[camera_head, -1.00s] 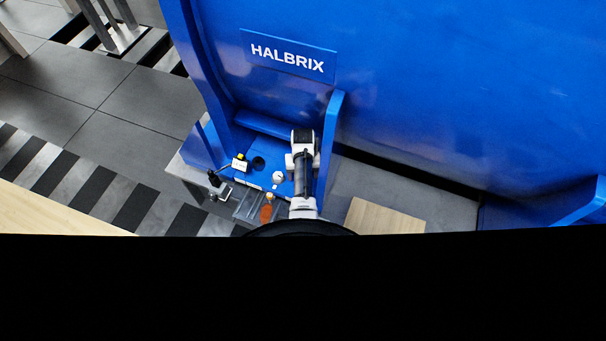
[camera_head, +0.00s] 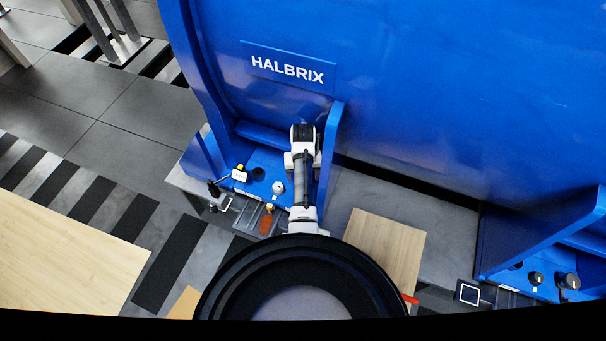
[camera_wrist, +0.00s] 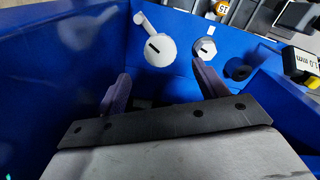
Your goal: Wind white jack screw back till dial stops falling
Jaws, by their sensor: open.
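In the wrist view, a white round head with a dark slot and a side lever (camera_wrist: 160,50) lies just beyond my fingertips. A smaller white slotted head (camera_wrist: 205,48) is to its right. I cannot tell which is the jack screw. A white knob (camera_head: 278,188) shows in the head view, left of my gripper. My gripper (camera_wrist: 162,84) is open and empty, its two fingers apart and short of the white heads.
The blue foot has an upright rib (camera_head: 331,150) close to my gripper's right. A wooden board (camera_head: 385,250) is at right. A second blue foot (camera_head: 545,270) has dark knobs.

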